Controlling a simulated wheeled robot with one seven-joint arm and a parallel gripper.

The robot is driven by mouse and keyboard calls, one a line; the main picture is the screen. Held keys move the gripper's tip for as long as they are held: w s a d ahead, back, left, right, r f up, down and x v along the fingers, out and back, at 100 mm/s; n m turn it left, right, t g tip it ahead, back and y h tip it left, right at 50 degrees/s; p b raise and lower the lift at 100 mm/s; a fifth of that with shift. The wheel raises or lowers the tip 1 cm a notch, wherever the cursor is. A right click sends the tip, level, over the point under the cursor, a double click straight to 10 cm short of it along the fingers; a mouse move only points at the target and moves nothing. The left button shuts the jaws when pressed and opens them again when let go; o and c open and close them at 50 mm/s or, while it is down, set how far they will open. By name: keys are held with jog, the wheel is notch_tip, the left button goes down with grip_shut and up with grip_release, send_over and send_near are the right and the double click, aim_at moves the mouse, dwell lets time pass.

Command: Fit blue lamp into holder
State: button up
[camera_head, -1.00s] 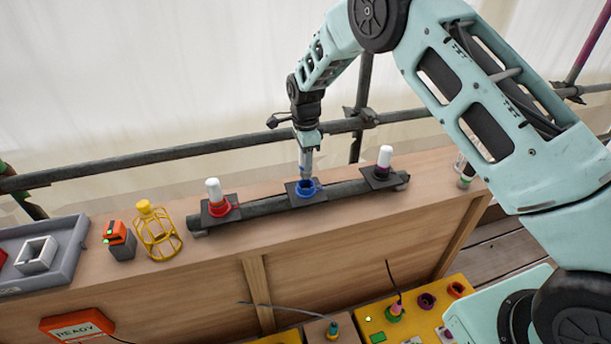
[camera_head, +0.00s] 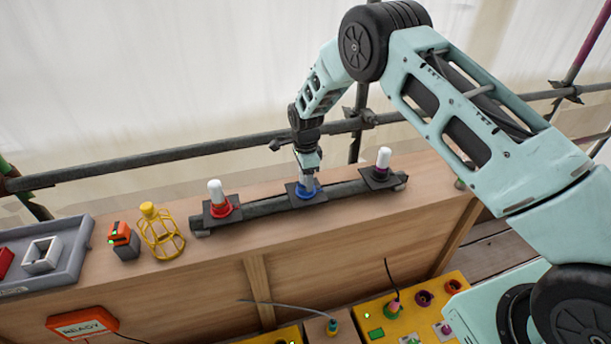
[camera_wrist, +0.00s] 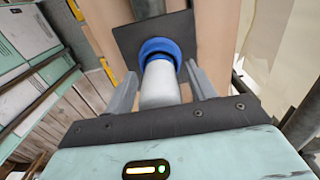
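The blue lamp is a white cylinder (camera_wrist: 160,84) with a blue band at its lower end. It stands in the blue ring holder (camera_wrist: 160,47) on a dark square plate, and the holder shows in the head view (camera_head: 303,193) at the middle of the grey rail. The lamp looks roughly upright; how deep it sits is hard to tell. My gripper (camera_head: 309,180) is right over the holder. In the wrist view my gripper's two fingers (camera_wrist: 160,72) stand either side of the lamp with visible gaps, so it is open.
Red (camera_head: 221,210) and purple (camera_head: 379,173) holders with white lamps flank the blue one on the rail (camera_head: 264,206). A yellow cage (camera_head: 160,236), an orange-grey device (camera_head: 122,242) and a grey tray (camera_head: 72,253) stand left. A scaffold pipe (camera_head: 208,151) runs behind.

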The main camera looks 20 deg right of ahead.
notch_tip(320, 180, up, 11)
jog(key=b, duration=0.5)
jog(key=shift+r, duration=0.2)
jog(key=s+a+r+n+y, duration=0.1)
jog(key=s+a+r+n, duration=0.25)
jog(key=s, duration=0.25)
jog(key=s+a+r+n, duration=0.3)
jog(key=s+n, duration=0.2)
jog(key=s, duration=0.2)
jog(key=s+a+r+n+y, duration=0.1)
jog(key=s+a+r+n, duration=0.25)
jog(key=s, duration=0.25)
jog(key=s+d+n, duration=0.2)
jog(key=s+n, duration=0.5)
jog(key=s, duration=0.4)
jog(key=s+d+n+h, duration=0.1)
jog(key=s+n, duration=0.5)
jog(key=s, duration=0.6)
jog(key=shift+s+d+r+n, duration=0.3)
jog(key=shift+d+n, duration=0.05)
jog(key=shift+n, duration=0.05)
